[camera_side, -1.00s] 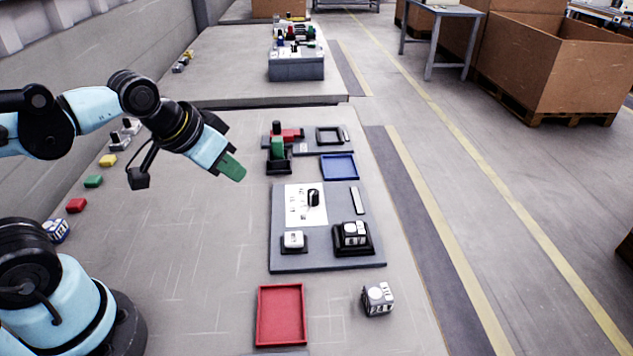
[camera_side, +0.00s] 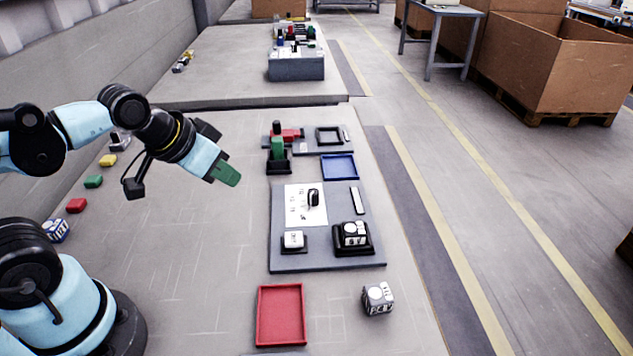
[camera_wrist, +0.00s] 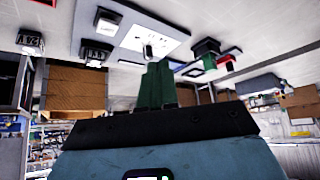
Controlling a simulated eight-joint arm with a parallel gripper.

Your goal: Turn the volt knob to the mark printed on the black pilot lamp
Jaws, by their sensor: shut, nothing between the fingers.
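The black volt knob (camera_side: 313,198) stands on a white printed panel (camera_side: 292,211) on a grey board; the knob also shows in the wrist view (camera_wrist: 148,51). Its pointing direction is too small to read. My gripper (camera_side: 228,176) has green fingers, shut and empty, in the air left of the panel, apart from the knob. The fingers also show in the wrist view (camera_wrist: 157,85). A white-topped block (camera_side: 354,234) sits in a black holder at the board's front right, and a white block (camera_side: 293,239) at its front left.
A red tray (camera_side: 281,314) and a loose printed cube (camera_side: 378,298) lie in front of the board. A blue tray (camera_side: 339,167) and a green block in a black holder (camera_side: 278,163) stand behind it.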

